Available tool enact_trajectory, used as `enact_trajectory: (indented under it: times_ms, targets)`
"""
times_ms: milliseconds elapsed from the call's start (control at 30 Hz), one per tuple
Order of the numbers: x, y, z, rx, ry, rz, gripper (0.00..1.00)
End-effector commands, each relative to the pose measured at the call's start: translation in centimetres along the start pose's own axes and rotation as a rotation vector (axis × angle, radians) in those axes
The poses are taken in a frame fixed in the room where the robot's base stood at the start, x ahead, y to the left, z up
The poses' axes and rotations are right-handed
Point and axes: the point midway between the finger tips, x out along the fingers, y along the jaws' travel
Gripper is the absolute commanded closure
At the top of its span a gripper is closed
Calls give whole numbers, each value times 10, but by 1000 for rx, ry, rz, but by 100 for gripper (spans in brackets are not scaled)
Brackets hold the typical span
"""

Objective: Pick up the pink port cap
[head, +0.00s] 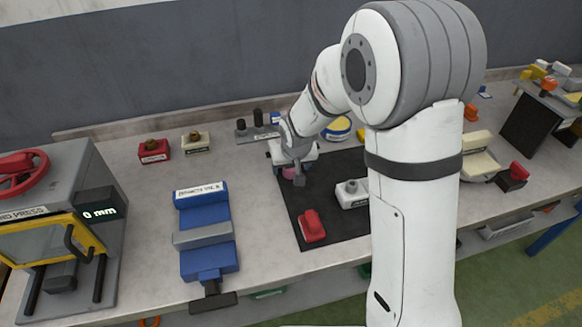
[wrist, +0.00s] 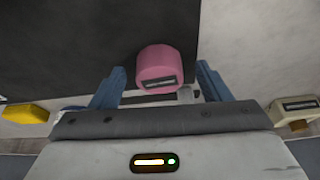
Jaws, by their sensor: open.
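The pink port cap (wrist: 158,62) is a short pink cylinder with a dark label on its side. In the wrist view it stands between the two blue fingers of my gripper (wrist: 160,85), which is open, with a gap on both sides. In the head view my gripper (head: 293,178) is low over the far left corner of the black mat (head: 285,215). Only a small part of the pink port cap (head: 290,173) shows there, the rest hidden by the gripper.
A red part (head: 311,227) and a white block with a grey knob (head: 351,194) sit on the mat. A blue vise (head: 205,235) stands left of it. A press with a yellow frame (head: 55,240) is at far left. Bare bench lies between vise and mat.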

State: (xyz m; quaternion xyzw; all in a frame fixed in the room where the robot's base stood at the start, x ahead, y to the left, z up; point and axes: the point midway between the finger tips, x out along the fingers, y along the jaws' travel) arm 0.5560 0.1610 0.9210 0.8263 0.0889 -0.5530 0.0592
Motion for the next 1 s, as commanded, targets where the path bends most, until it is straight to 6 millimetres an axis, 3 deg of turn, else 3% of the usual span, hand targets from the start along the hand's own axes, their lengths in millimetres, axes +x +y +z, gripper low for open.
enact_trajectory:
  times_ms: [200,800,1000]
  targets:
    - [1,1,0,1,1,0,30]
    - [0,2,0,2,1,1,77]
    - [0,2,-1,3,1,1,77]
